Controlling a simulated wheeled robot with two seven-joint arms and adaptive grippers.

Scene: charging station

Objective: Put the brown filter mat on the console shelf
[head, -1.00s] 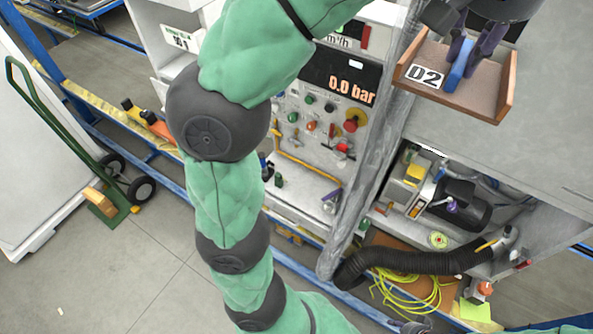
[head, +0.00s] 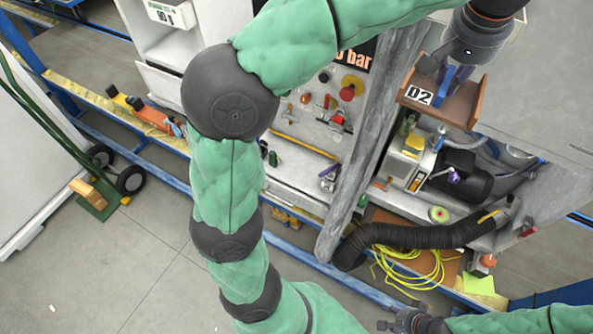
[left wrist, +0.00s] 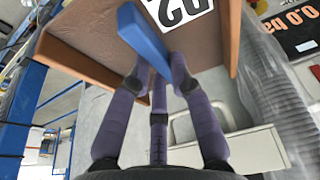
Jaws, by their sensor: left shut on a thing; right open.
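My left gripper (head: 455,72) is shut on a blue bar (left wrist: 147,45) at the brown tray (head: 465,105) labelled D2. In the left wrist view the bar crosses in front of the tray's speckled brown surface (left wrist: 95,40). A flat brown sheet (head: 449,268) lies low down, partly covered by a yellow cable; I cannot tell whether it or the tray's brown surface is the filter mat. The console's pale shelf (head: 295,168) is below the panel of knobs, partly hidden by my left arm. My right gripper (head: 392,324) is open at the bottom edge, only partly in view.
A pump (head: 460,175) and a black ribbed hose (head: 415,236) lie below the tray. A grey post (head: 365,150) stands between the console and the pump bay. A green hand truck (head: 92,203) stands at left.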

